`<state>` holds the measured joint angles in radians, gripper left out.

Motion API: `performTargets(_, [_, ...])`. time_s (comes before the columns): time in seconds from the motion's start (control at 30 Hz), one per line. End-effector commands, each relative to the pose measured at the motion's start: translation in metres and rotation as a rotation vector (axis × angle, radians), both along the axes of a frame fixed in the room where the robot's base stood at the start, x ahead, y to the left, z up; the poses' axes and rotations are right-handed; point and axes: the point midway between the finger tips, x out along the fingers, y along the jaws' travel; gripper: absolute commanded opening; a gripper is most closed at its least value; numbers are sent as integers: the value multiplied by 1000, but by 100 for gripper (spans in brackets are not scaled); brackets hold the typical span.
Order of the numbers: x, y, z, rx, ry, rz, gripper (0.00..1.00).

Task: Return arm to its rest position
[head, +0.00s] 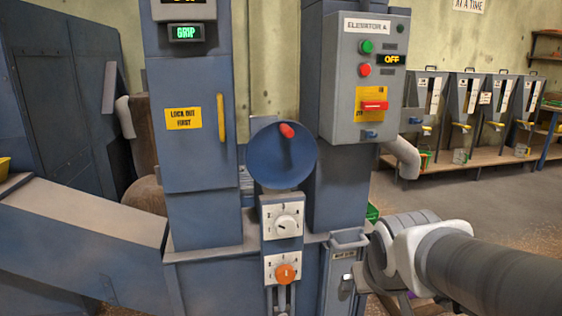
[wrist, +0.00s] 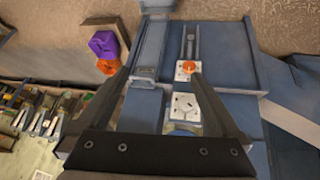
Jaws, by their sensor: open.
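My arm (head: 470,262) reaches in from the right edge of the head view, and its wrist end is beside the lower front of the blue elevator housing (head: 205,262). My gripper's fingers are not clear in that view. In the wrist view my gripper (wrist: 160,73) is open, with its two dark fingers spread wide and nothing between them. Beyond the fingers, apart from them, are the orange knob (wrist: 188,66) and the white dial plate (wrist: 184,106). In the head view the orange knob (head: 285,273) sits below the white dial (head: 287,225).
A blue handwheel (head: 281,155) with a red grip sits above the dial. The control box (head: 368,75) reads OFF. A sloping chute (head: 80,232) is at the left. Purple (wrist: 103,44) and orange (wrist: 109,66) objects lie near the housing. Open floor (head: 480,205) is at the right.

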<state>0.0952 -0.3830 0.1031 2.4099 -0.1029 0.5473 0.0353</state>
Motion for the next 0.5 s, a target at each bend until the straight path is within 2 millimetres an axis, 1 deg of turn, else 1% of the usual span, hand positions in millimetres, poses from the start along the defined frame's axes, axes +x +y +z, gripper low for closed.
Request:
performTargets(0.03, [-16, 1, 8, 8, 1, -6, 100])
performTargets(0.1, [-37, 2, 14, 26, 15, -16, 100])
performTargets(0.2, [-65, 4, 20, 53, 34, -22, 100])
performTargets(0.4, [-115, 11, 24, 114, 69, -19, 100])
performTargets(0.5, [-113, 11, 54, 113, 76, -20, 100])
